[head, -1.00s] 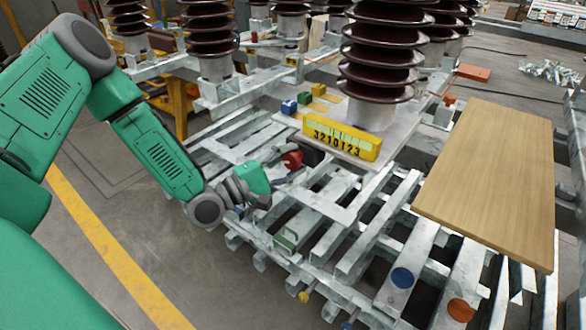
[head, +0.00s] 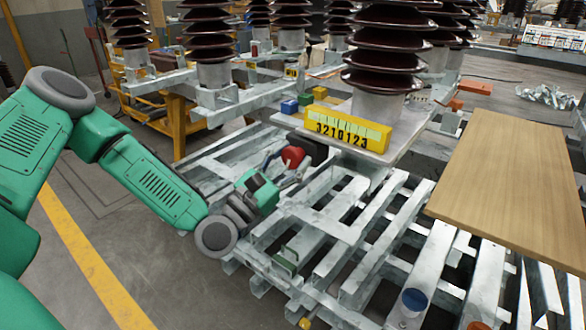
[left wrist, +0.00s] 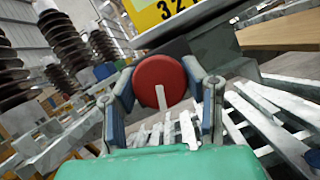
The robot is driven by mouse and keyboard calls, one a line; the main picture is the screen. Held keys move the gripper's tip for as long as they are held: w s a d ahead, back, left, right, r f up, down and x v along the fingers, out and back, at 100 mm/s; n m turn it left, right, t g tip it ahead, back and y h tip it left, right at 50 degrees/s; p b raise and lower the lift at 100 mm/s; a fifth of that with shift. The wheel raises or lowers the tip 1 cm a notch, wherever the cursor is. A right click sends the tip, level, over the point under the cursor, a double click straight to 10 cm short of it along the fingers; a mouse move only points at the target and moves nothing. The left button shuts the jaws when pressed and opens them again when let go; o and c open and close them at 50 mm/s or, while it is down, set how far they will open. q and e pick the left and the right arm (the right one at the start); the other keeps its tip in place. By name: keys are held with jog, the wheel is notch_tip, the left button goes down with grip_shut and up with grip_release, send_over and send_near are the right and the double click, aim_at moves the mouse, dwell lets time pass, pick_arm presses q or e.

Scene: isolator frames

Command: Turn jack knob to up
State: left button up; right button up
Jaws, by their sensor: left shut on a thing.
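The jack knob is a round red disc (head: 292,156) on a dark block under the yellow number plate. In the left wrist view the red knob (left wrist: 160,80) faces me, with a pale strip running downward from near its centre. My left gripper (head: 285,164) reaches it from the lower left. In the left wrist view its two blue-grey fingers (left wrist: 162,84) stand on the left and right sides of the knob, shut on it. The contact at the knob's edges is partly hidden. My right gripper is not in view.
A yellow plate with numbers (head: 346,129) sits just above the knob. Brown ribbed insulators (head: 390,45) rise behind it. Metal slats (head: 370,240) spread below and to the right. A wooden board (head: 510,180) lies at the right. Blue (head: 289,106) and green blocks stand behind the knob.

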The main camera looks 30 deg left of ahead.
pick_arm(q)
jog(key=shift+s+f+n+y+b, duration=0.1)
jog(key=shift+f+n+y+b, duration=0.35)
jog(key=shift+n, duration=0.55)
jog(key=o, duration=1.2)
jog(key=shift+r, duration=0.2)
jog(key=shift+s, duration=0.1)
jog(key=v, duration=1.2)
jog(key=shift+a+f, duration=0.1)
jog(key=shift+f, duration=0.1)
